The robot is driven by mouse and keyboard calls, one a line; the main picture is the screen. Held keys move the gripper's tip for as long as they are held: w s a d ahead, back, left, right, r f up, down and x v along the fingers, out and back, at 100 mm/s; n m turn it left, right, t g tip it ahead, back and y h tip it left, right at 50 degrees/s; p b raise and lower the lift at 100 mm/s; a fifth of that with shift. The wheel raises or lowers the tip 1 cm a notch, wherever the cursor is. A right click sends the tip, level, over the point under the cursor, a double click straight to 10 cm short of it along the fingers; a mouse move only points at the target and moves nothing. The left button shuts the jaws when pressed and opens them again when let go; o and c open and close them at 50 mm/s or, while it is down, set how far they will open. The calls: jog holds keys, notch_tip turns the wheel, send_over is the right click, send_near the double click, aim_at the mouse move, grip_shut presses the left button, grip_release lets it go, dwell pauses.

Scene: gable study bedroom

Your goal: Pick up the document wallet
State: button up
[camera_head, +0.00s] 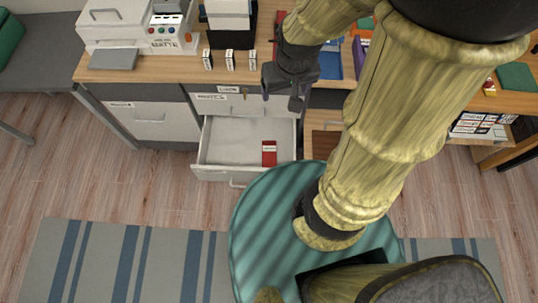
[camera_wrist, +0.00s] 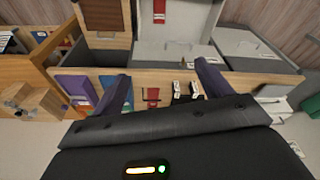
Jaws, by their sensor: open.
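My gripper (camera_head: 281,96) is open and empty above the desk's front edge, near the open drawer. Its two fingers also show in the wrist view (camera_wrist: 163,72), spread apart. I cannot tell for sure which thing is the document wallet. A small flat red item with a white label (camera_head: 269,153) lies in the open drawer (camera_head: 225,143), and it also shows in the wrist view (camera_wrist: 159,10). Another red item with a white label (camera_wrist: 151,97) lies on the desk, between the fingers in the wrist view.
The desk (camera_head: 150,70) carries a white printer-like machine (camera_head: 135,25), a black tray (camera_head: 232,35) and several small black-and-white blocks (camera_head: 230,60). A round teal-striped surface (camera_head: 260,215) stands in front of the drawer. The drawer is mostly empty.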

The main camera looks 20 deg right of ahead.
jog(key=shift+o, duration=1)
jog(key=w+f+m+g+b, duration=0.1)
jog(key=w+f+b, duration=0.3)
jog(key=f+b, duration=0.8)
jog(key=w+f+m+b, duration=0.1)
jog(key=w+f+b, duration=0.4)
jog(key=f+b, duration=0.7)
jog(key=w+f+m+g+b, duration=0.1)
jog(key=w+f+b, duration=0.3)
jog(key=f+b, duration=0.9)
notch_tip(320, 180, down, 14)
jog(key=shift+w+r+g, duration=0.2)
jog(key=shift+w+g, duration=0.1)
jog(key=shift+w, duration=0.1)
jog(key=shift+w+f, duration=0.15)
jog(key=shift+f, duration=0.25)
jog(key=b, duration=0.6)
send_over(269, 154)
notch_tip(269, 154, down, 12)
jog(key=shift+f, duration=0.1)
notch_tip(269, 154, down, 5)
jog(key=b, duration=0.4)
jog(key=shift+d+f, duration=0.1)
